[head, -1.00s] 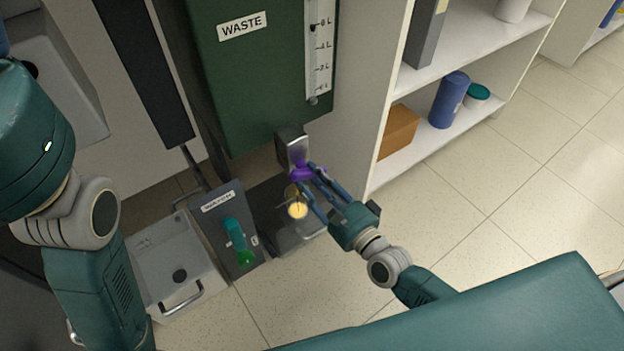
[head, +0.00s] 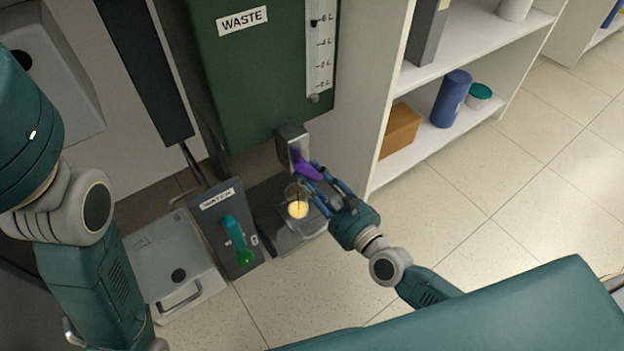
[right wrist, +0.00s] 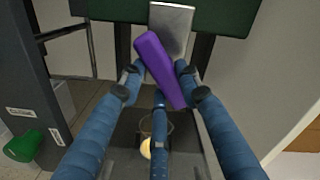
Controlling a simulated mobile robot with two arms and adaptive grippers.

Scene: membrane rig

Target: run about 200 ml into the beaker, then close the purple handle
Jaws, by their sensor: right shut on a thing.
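The purple handle (head: 308,168) is on the grey metal outlet (head: 291,143) below the green WASTE tank (head: 255,95). It slants down to the right. My right gripper (head: 322,183) is shut on it; in the right wrist view the purple handle (right wrist: 160,68) lies between the blue fingers (right wrist: 157,88). The clear beaker (head: 298,209) stands under the outlet with yellow liquid inside; its fill mark is too small to read. In the right wrist view a finger partly hides the beaker (right wrist: 146,148). My left arm shows at the left, but its gripper is out of frame.
A scale strip (head: 319,50) runs down the tank's front. Left of the beaker is a grey WATER panel (head: 218,215) with a teal and green handle (head: 235,240), beside a pale sink (head: 150,260). A white shelf unit (head: 375,120) stands close on the right.

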